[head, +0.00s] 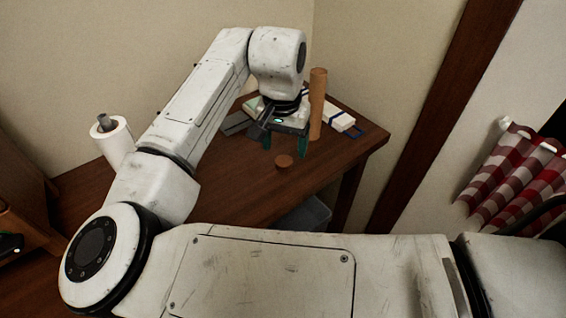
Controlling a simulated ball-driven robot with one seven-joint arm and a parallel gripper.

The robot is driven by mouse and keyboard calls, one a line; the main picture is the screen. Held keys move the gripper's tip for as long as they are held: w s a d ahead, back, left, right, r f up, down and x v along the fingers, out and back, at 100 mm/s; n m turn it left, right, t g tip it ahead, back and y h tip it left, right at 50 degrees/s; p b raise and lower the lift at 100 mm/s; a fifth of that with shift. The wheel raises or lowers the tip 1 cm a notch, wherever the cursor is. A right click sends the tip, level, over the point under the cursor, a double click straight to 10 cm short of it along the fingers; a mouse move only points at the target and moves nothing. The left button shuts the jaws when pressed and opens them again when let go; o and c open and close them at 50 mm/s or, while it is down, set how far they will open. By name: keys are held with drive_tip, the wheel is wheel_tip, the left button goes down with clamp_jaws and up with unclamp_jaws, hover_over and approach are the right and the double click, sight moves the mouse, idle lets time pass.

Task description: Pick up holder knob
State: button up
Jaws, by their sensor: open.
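The gap in height between fingertips and knob is hard to judge. A paper towel roll on a holder (113,138) with a grey top stands at the left of the table.
A tall brown cylinder (318,104) stands close to the right of my gripper. A white item with a blue loop (340,119) lies behind it, near the wall. The table's right edge (365,150) is close by. A grey bin (306,215) sits below the table.

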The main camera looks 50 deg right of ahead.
sight(284, 161)
drive_tip(key=shift+w+d+f, duration=0.15)
drive_tip(key=shift+f, duration=0.8)
drive_tip(key=shift+w+d+f, duration=0.1)
drive_tip(key=shift+f, duration=0.9)
drive_tip(key=shift+w+d+f, duration=0.15)
drive_tip(key=shift+f, duration=0.8)
drive_tip(key=shift+c, duration=0.4)
drive_tip(key=c, duration=1.1)
